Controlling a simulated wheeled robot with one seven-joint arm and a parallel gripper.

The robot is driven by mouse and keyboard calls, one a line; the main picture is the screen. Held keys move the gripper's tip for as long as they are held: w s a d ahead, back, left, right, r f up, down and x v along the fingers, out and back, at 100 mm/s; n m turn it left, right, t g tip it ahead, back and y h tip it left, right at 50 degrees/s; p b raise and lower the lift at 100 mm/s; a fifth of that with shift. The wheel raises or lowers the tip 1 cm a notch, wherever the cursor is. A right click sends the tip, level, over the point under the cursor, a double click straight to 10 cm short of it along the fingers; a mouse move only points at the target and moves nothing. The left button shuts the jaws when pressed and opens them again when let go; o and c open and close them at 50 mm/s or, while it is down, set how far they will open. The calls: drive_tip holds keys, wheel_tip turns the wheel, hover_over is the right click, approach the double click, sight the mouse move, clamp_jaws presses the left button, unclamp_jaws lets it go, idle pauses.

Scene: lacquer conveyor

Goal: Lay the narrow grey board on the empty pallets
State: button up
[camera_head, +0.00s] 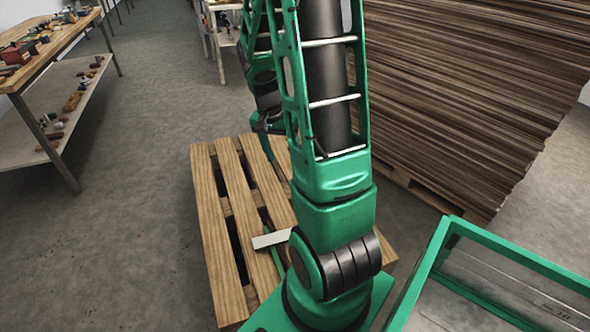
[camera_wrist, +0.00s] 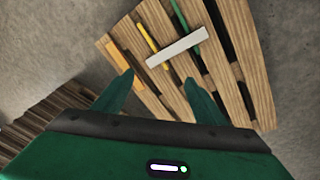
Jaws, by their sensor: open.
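The narrow grey board (camera_head: 271,239) lies over the slats of a wooden pallet (camera_head: 212,220) on the floor; my arm hides its right end in the head view. In the wrist view the whole pale board (camera_wrist: 176,47) shows, slanting across the pallet (camera_wrist: 226,60) beside a green strip (camera_wrist: 178,14) and a yellow strip (camera_wrist: 146,32).
A tall stack of brown boards (camera_head: 460,85) stands at the right on its own pallet (camera_head: 432,195). A workbench (camera_head: 50,48) with tools and a lower shelf (camera_head: 45,130) is at the left. The grey floor (camera_head: 110,235) left of the pallet is clear.

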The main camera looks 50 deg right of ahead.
drive_tip(key=s+a+r+n+t+y, duration=0.1)
drive_tip(key=s+a+r+n+y, duration=0.1)
drive_tip(key=s+a+r+n, duration=0.6)
drive_tip(key=s+a+r, duration=0.4)
drive_tip(key=s+a, duration=0.2)
drive_tip(key=s, duration=0.2)
drive_tip(key=shift+s+r, duration=0.25)
drive_tip(key=shift+s, duration=0.1)
